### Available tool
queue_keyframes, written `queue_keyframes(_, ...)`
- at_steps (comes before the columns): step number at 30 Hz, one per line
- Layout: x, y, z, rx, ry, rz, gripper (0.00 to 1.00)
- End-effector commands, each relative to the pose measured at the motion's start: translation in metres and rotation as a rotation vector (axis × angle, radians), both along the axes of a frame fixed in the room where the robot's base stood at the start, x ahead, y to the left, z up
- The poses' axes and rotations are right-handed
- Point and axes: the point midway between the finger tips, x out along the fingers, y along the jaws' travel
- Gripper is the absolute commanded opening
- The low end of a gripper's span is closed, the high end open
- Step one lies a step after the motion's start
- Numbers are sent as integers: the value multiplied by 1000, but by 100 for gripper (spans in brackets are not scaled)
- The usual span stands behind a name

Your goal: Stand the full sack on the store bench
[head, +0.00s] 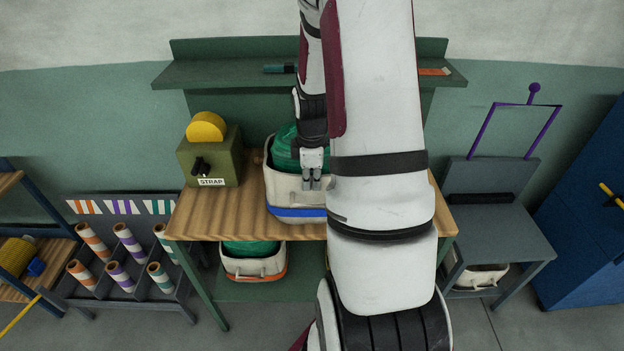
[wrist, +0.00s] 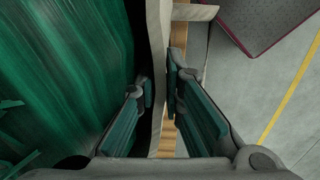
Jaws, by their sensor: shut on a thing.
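A cream sack with a blue band (head: 298,214) stands upright on the wooden bench (head: 232,205). Green netting (head: 285,150) fills it to above the rim. My gripper (head: 312,184) is at the sack's near side and is shut on its wall. In the wrist view my gripper (wrist: 160,88) has one finger on each side of the cream wall (wrist: 157,50), with green netting (wrist: 60,70) on the left. My arm hides the right part of the sack and bench.
An olive box labelled STRAP (head: 211,162) stands left of the sack. Another sack with an orange band (head: 255,267) sits on the lower shelf. A green wall shelf (head: 220,75) hangs behind. At right are a grey bench (head: 500,228) and a blue cabinet (head: 590,230). A spool rack (head: 125,285) stands left.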

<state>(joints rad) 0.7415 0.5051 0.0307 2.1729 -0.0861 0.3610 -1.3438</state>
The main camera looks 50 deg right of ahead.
Motion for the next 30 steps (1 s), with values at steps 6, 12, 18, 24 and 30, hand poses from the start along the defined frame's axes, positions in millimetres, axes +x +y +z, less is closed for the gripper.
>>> queue_keyframes(6,0,0,0,1,1,-1,29)
queue_keyframes(12,0,-1,0,0,0,0,29)
queue_keyframes(18,0,0,0,-1,-1,0,29)
queue_keyframes(24,0,0,12,-2,-3,0,29)
queue_keyframes(30,-2,2,49,-5,-6,-1,29)
